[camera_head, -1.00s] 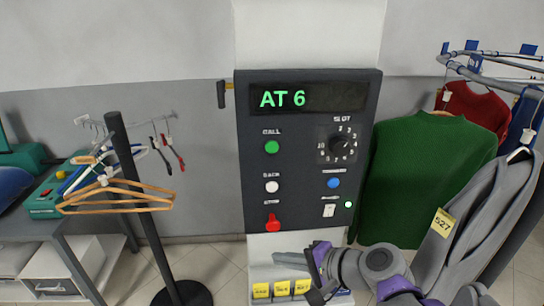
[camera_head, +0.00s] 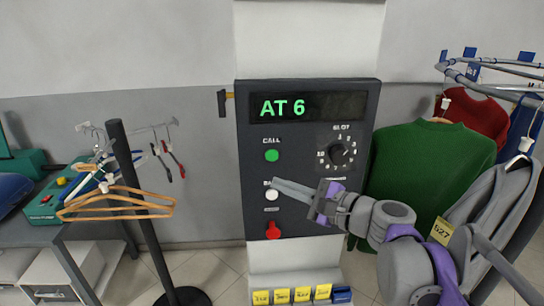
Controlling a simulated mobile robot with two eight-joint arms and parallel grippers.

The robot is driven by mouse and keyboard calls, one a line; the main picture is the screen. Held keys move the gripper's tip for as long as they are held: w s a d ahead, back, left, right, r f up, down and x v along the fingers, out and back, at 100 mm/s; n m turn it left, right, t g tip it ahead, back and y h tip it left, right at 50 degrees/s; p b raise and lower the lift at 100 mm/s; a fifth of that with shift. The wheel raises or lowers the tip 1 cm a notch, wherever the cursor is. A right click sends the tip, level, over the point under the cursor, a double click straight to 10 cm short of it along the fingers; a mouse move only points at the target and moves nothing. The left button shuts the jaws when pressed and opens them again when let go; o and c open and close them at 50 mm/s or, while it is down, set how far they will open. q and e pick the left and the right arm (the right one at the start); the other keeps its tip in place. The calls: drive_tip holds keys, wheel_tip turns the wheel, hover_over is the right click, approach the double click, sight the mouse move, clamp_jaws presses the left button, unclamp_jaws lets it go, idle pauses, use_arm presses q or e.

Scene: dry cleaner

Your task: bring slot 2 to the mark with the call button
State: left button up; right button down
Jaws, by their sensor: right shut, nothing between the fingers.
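A dark control panel (camera_head: 310,220) stands on a white column. Its display (camera_head: 308,106) reads "AT 6" in green. The green call button (camera_head: 271,156) is at upper left. A black slot dial (camera_head: 338,153) with numbers around it is at right; I cannot tell its setting. A white back button (camera_head: 271,195) and a red stop button (camera_head: 273,230) are below the call button. My right gripper (camera_head: 276,184) is shut and empty, its tips in front of the panel between the call and back buttons; I cannot tell whether they touch. My left gripper is not in view.
A rail (camera_head: 500,72) at right carries a green sweater (camera_head: 425,160), a red sweater and a grey garment (camera_head: 495,205) tagged 527. A stand (camera_head: 145,215) with hangers is at left. Yellow tags (camera_head: 281,296) line a ledge below the panel.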

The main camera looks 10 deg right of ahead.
sight(272, 155)
drive_tip(key=w, duration=0.8)
drive_tip(key=shift+w, duration=0.3)
drive_tip(key=shift+w, duration=0.1)
idle(1.7)
drive_tip(key=shift+w, duration=0.35)
